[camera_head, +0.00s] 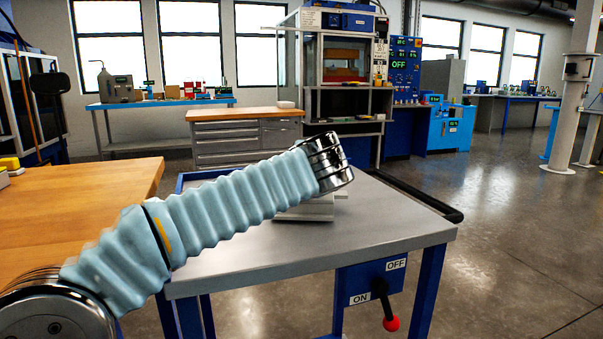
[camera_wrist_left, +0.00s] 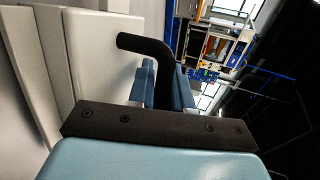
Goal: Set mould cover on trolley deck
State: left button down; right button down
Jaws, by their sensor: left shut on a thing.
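The mould cover (camera_head: 308,211) is a pale grey stepped slab at the trolley's deck (camera_head: 390,212), partly hidden behind my left arm in the head view. I cannot tell whether it touches the deck or hangs just above it. In the left wrist view the cover (camera_wrist_left: 100,50) fills the left side, with a bent black handle (camera_wrist_left: 142,43) beside it. My left gripper (camera_wrist_left: 166,78), with blue fingers, is shut on this handle. In the head view the fingers are hidden behind my wrist. My right gripper is in neither view.
The trolley has blue legs, a black push bar (camera_head: 412,195) and an ON/OFF box with a red-knobbed lever (camera_head: 388,310). A wooden table (camera_head: 110,190) stands close on the left. The deck's right and front parts are bare. A cabinet and machines stand behind.

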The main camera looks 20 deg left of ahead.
pick_arm(q)
jog(key=c, duration=1)
grip_release()
jog(key=shift+f, duration=0.1)
jog(key=shift+c, duration=0.2)
jog(key=v, duration=1.2)
